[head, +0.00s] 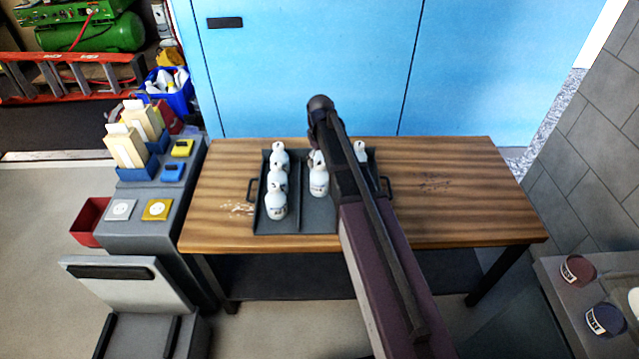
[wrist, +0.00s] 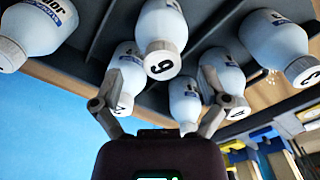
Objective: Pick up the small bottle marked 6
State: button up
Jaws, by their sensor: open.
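In the wrist view, a white bottle (wrist: 162,30) with a blue label has a dark digit on its cap that looks like a 6, though it could be a 9 from this angle. My gripper (wrist: 160,78) is open, with one finger on each side of the picture's middle. The cap shows between and just above the fingertips; I see no grip on it. Another bottle (wrist: 236,98) near the right finger has a 4 on its cap. In the head view my arm hides the gripper and part of the bottles; which one bears the 6 cannot be read there.
A dark tray (head: 303,222) with a divider and side handles stands on a wooden table (head: 450,200). Several similar white bottles (head: 276,205) stand in it, close together. The table is clear right of the tray. A blue cabinet (head: 300,70) stands behind.

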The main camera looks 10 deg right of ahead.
aim_at(320, 164)
jog(key=shift+a+f+b, duration=0.15)
jog(key=shift+f+b, duration=1.25)
jog(key=shift+f, duration=0.3)
jog(key=shift+s, duration=0.1)
grip_shut()
